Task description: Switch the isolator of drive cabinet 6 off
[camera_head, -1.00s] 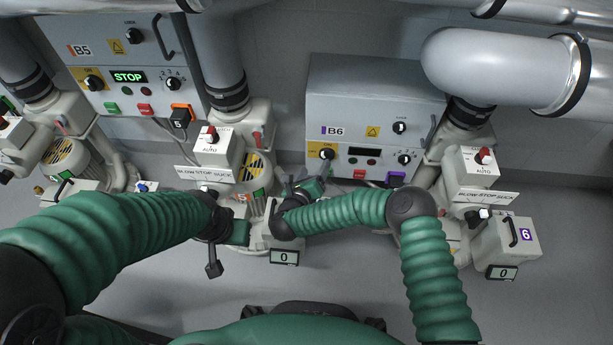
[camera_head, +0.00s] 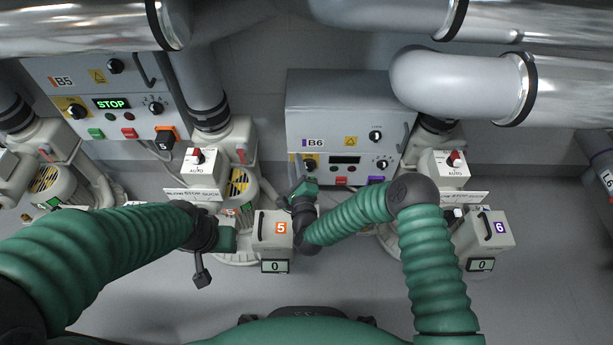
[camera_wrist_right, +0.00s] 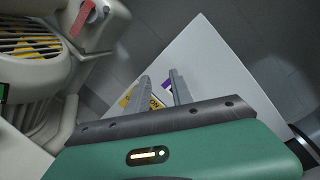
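Drive cabinet B6 (camera_head: 345,110) is a grey box on the back wall in the head view. Its isolator (camera_head: 309,163), a dark knob on a yellow plate, is at the lower left of its front, partly hidden behind my right gripper. My right gripper (camera_head: 303,184) is just below and in front of the isolator. In the right wrist view the right gripper's fingers (camera_wrist_right: 164,90) stand apart, with part of the yellow plate (camera_wrist_right: 154,101) between and beyond them. Contact with the knob cannot be told. My left gripper (camera_head: 228,240) is low near blower 5; its fingers are unclear.
Cabinet B5 (camera_head: 75,85) at the left shows a green STOP display. Blower units with a box marked 5 (camera_head: 268,232) and a box marked 6 (camera_head: 497,232) stand below. Large pipes (camera_head: 450,85) cross above B6.

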